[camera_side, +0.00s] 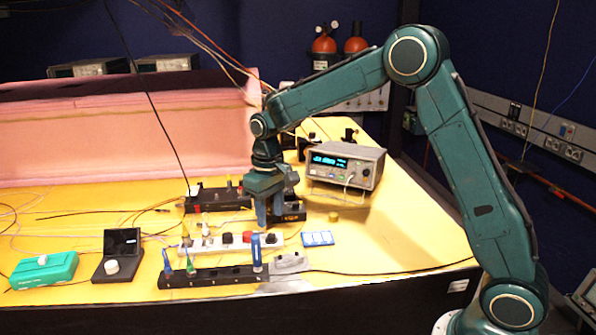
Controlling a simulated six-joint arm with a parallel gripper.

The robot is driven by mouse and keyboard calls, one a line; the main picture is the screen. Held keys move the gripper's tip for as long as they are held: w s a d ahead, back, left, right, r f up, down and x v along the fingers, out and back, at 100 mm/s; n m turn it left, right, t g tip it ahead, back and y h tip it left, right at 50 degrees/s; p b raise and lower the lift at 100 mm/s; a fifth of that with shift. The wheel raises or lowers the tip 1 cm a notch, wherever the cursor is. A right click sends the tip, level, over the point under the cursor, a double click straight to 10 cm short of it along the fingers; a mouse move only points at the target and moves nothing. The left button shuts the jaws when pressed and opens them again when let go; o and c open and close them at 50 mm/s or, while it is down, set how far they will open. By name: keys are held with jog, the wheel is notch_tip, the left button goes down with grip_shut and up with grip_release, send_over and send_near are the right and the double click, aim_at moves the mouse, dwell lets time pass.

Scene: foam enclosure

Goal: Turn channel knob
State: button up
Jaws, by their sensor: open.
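My gripper (269,221) points straight down over the middle of the yellow table, open, with nothing visible between its fingers. It is in front of a black box with a small orange display (292,214), which it partly hides. No knob is clearly marked as the channel knob. Knobs show on a green box (43,271) with a white knob (43,259), on a small black device with a screen (122,242) and a white knob (112,267), and on a grey instrument (346,166) with a lit blue display. Whether my fingers touch anything is unclear.
A white power strip (221,247) and a black strip with blue and green plugs (212,276) lie in front of my gripper. Cables cross the table; a pink foam wall (120,140) stands behind.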

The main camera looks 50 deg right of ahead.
aim_at(273, 235)
notch_tip(273, 235, up, 8)
jog(key=shift+r, duration=0.25)
dwell(0.5)
jog(key=s+r+t, duration=0.1)
jog(key=s+r, duration=0.3)
jog(key=s, duration=0.3)
jog(key=s+r+t, duration=0.2)
jog(key=s+r, duration=0.2)
jog(key=s, duration=0.4)
jog(key=s+f+t, duration=0.2)
jog(key=s+f, duration=0.1)
jog(key=s, duration=1.2)
jog(key=shift+f+t, duration=0.3)
jog(key=shift+f, duration=0.1)
